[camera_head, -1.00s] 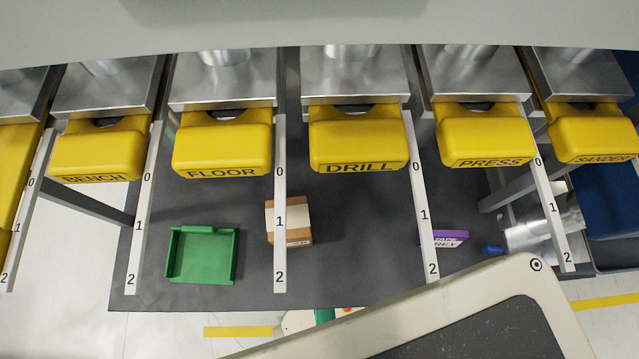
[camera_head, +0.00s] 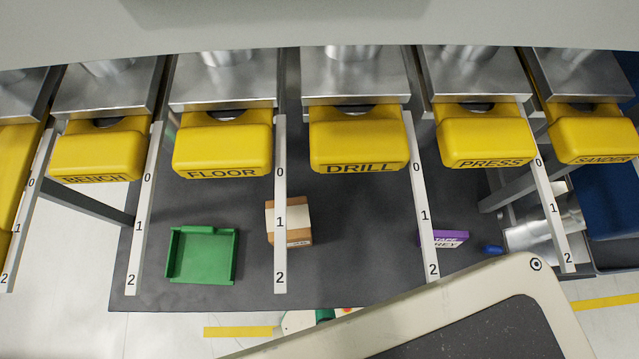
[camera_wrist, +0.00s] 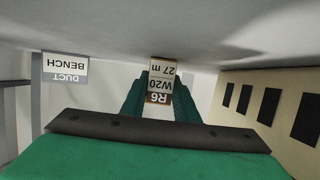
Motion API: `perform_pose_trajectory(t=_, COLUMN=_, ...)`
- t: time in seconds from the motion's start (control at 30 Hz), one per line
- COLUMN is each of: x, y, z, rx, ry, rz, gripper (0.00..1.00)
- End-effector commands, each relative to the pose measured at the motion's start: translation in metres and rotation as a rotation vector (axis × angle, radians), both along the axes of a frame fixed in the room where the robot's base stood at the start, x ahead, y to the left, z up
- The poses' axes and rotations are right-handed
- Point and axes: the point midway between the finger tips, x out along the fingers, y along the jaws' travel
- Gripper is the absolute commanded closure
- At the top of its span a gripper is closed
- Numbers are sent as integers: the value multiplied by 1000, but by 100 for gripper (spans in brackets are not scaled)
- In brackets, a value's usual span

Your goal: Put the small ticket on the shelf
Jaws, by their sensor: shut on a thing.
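My gripper (camera_wrist: 160,108) shows in the wrist view with green fingers, shut on the small ticket (camera_wrist: 161,82). The ticket is a narrow pale and brown tag that appears upside down, with the print R6, W20 and 27 m. It sits between the two fingertips, close below a broad pale grey surface. I cannot tell whether it touches that surface. My gripper and the ticket cannot be made out in the head view. I cannot tell for sure which surface is the shelf.
In the head view, yellow pieces marked FLOOR (camera_head: 222,146) and DRILL (camera_head: 358,140) hang in a row above a dark surface (camera_head: 350,265). A green tray (camera_head: 201,256), a cardboard box (camera_head: 298,238) and a purple box (camera_head: 450,239) lie there. A slotted beige panel (camera_wrist: 270,130) stands right in the wrist view.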

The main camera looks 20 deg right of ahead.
Motion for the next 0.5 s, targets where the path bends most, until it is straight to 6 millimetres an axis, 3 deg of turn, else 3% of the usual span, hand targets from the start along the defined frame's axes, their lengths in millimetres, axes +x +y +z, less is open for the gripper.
perform_pose_trajectory(t=0.03, x=1, y=0, z=-2, rx=0, ry=0, rz=0, gripper=97)
perform_pose_trajectory(t=0.07, x=0, y=0, z=-2, rx=0, ry=1, rz=0, gripper=70)
perform_pose_trajectory(t=0.13, x=0, y=0, z=-2, rx=0, ry=0, rz=0, gripper=54)
perform_pose_trajectory(t=0.5, x=0, y=0, z=-1, rx=0, ry=0, rz=0, gripper=54)
